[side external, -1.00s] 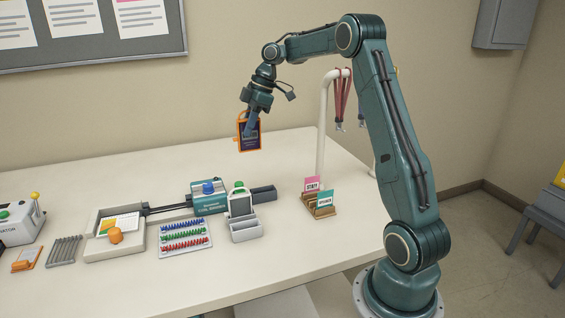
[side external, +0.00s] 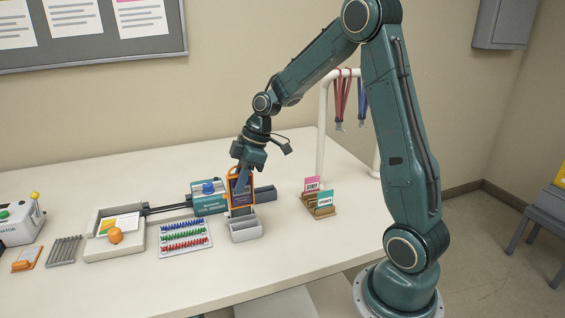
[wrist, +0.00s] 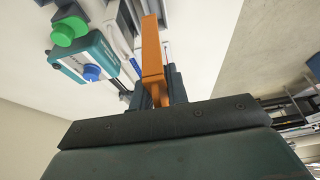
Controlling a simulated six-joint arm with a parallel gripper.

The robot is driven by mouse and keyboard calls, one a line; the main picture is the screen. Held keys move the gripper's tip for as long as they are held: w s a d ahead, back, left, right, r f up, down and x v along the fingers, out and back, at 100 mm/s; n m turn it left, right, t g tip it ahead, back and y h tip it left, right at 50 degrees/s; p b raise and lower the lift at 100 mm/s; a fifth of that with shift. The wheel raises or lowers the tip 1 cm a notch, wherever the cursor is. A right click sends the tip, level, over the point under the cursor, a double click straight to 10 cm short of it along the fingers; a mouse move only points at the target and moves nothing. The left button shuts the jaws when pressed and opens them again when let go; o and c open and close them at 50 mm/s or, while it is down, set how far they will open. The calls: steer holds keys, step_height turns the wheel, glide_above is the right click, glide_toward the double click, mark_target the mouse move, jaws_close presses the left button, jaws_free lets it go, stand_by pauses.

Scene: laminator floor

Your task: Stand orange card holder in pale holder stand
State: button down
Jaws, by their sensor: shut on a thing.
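The orange card holder (side external: 232,196), an orange frame with a dark face, hangs upright in my gripper (side external: 241,186). My gripper is shut on it. The pale holder stand (side external: 246,231), a light grey block with slots, is on the table just below it. In the side view the card holder's lower end overlaps the back of the stand. I cannot tell whether it touches the stand or is inside a slot. In the wrist view the card holder (wrist: 152,60) shows edge-on as an orange strip, with the fingers partly hidden behind the wrist.
A teal machine with a blue knob (side external: 208,187) stands close on the left. A rack of coloured clips (side external: 185,237) and a pale tray (side external: 112,246) lie further left. A small card stand (side external: 320,206) and a white lanyard post (side external: 322,140) are on the right. The front table is clear.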

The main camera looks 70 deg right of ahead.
mark_target(246, 202)
steer(key=shift+s+f, duration=0.35)
steer(key=shift+f, duration=0.25)
steer(key=shift+f, duration=3.75)
steer(key=shift+f, duration=0.1)
steer(key=c, duration=1.3)
jaws_free()
steer(key=shift+r, duration=0.2)
